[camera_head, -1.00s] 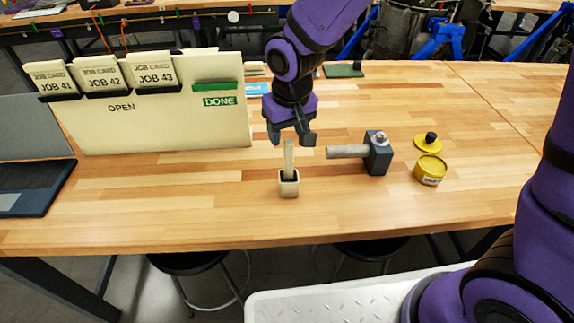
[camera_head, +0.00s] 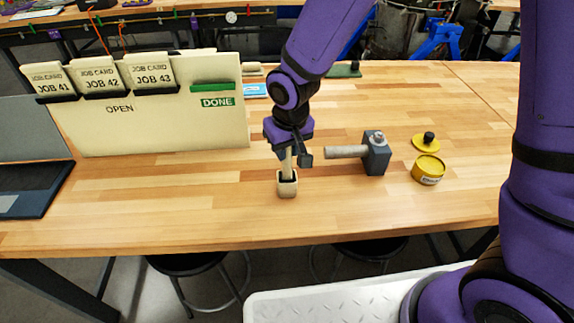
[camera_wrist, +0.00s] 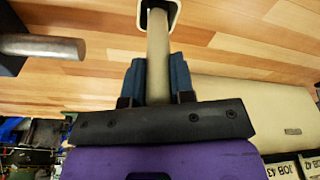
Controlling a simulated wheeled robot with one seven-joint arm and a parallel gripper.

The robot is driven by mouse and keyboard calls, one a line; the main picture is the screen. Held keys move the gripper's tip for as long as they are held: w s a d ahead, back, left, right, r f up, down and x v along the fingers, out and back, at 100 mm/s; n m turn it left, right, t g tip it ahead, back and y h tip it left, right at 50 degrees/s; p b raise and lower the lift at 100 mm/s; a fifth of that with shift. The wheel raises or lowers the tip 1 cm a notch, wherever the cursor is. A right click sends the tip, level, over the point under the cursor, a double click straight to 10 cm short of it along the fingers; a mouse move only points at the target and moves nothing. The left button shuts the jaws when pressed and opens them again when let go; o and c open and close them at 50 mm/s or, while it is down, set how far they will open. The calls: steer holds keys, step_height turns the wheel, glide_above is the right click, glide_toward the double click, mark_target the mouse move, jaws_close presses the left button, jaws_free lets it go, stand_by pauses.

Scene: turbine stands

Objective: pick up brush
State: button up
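The brush (camera_head: 287,161) stands upright with its pale handle up in a small cream holder (camera_head: 287,189) on the wooden table. Its bristle end is hidden in the holder. My gripper (camera_head: 293,158) is lowered over the upper handle, with a finger on either side. A small gap shows between the right finger and the handle in the head view, so it looks open. In the wrist view the handle (camera_wrist: 158,60) runs between the two blue fingers (camera_wrist: 158,75) up to the holder's rim (camera_wrist: 172,8).
A hammer (camera_head: 376,154) lies right of the brush, its handle towards my gripper. A yellow tin (camera_head: 428,170) and its yellow lid (camera_head: 425,143) are farther right. A job card board (camera_head: 150,125) and a laptop (camera_head: 35,190) stand left. The table's front is clear.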

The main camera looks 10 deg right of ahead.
jaws_close()
step_height(320, 180, up, 10)
steer(key=shift+r, duration=0.1)
stand_by(2.6)
